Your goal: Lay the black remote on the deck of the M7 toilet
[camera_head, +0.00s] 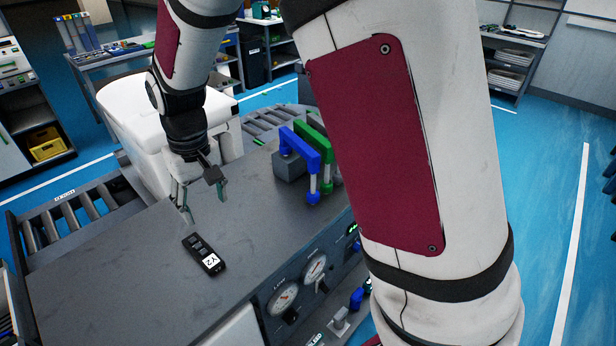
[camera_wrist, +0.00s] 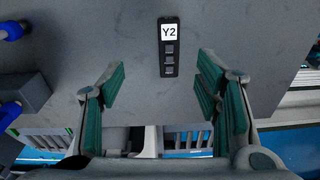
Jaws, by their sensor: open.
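The black remote (camera_head: 204,254) lies flat on the dark grey bench top, with a white label reading Y2 at one end. In the wrist view the remote (camera_wrist: 170,50) shows beyond my fingertips, between the lines of the two fingers. My gripper (camera_head: 203,205) is open and empty, above the bench and a little behind the remote in the head view. Its green finger pads (camera_wrist: 160,88) are wide apart in the wrist view. A white toilet (camera_head: 140,110) stands behind the bench, partly hidden by my arm. I cannot read a marking on it.
Blue and green handles (camera_head: 305,150) stand on the bench top to the right of my gripper. Gauges (camera_head: 285,297) sit on the bench's front face. A roller conveyor (camera_head: 75,212) runs behind the bench. The bench top around the remote is clear.

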